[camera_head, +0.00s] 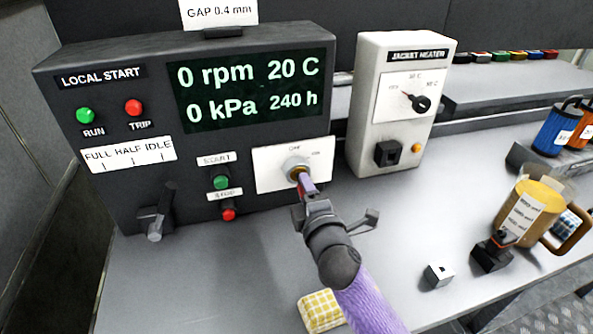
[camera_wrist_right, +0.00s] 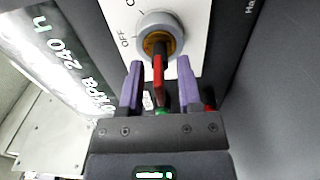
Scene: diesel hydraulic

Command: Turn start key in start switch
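The start switch (camera_head: 296,164) is a round grey knob on a white plate at the lower right of the dark local start panel (camera_head: 110,120). In the right wrist view the switch (camera_wrist_right: 160,32) has a brass-coloured centre, with OFF printed beside it. The red start key (camera_wrist_right: 158,75) sticks out of that centre. My right gripper (camera_head: 302,180) is at the switch. In the wrist view its two purple fingers (camera_wrist_right: 160,82) stand on either side of the key, with a visible gap on each side. The key is mostly hidden in the head view. My left gripper is not in view.
Green and red start/stop buttons (camera_head: 221,182) sit just left of the switch plate. The white jacket heater box (camera_head: 366,120) stands to the right.

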